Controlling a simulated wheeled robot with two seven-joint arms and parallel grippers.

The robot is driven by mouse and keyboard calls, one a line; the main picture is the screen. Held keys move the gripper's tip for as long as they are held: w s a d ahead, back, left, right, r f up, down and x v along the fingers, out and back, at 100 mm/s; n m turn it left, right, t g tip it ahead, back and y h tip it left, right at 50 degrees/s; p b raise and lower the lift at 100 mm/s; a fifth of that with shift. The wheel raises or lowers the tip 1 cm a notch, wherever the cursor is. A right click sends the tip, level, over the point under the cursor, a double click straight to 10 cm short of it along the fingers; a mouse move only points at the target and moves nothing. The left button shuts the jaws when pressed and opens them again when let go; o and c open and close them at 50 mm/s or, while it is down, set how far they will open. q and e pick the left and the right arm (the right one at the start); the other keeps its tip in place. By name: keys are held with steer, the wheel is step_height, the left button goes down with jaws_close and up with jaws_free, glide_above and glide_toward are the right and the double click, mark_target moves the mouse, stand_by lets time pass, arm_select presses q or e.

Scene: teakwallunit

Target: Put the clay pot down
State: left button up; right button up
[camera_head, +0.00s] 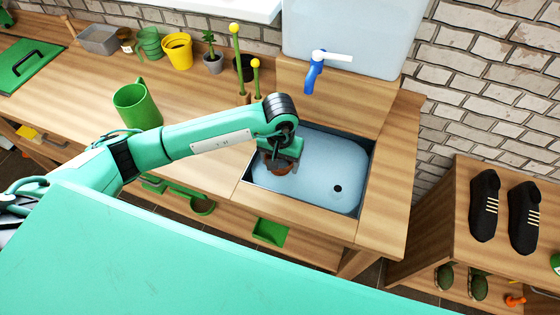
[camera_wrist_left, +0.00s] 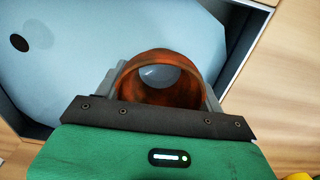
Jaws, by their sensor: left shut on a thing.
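The clay pot (camera_wrist_left: 160,62) is a round reddish-brown pot between the fingers of my left gripper (camera_wrist_left: 162,85) in the left wrist view. I look into its open mouth, and something pale shows inside. In the head view the clay pot (camera_head: 278,166) is mostly hidden under my left gripper (camera_head: 284,160). The gripper is shut on it, at the left side of the sink basin (camera_head: 325,185). I cannot tell whether the pot touches the basin floor. My right gripper is not in view.
A blue tap (camera_head: 314,75) hangs from a white tank behind the sink. A yellow pot (camera_head: 177,50) and other pots line the back. Black shoes (camera_head: 484,205) sit on a lower cabinet at right.

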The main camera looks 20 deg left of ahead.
arm_select(q)
steer(key=shift+f, duration=0.8)
steer(key=o, duration=1)
steer(key=shift+o, duration=0.2)
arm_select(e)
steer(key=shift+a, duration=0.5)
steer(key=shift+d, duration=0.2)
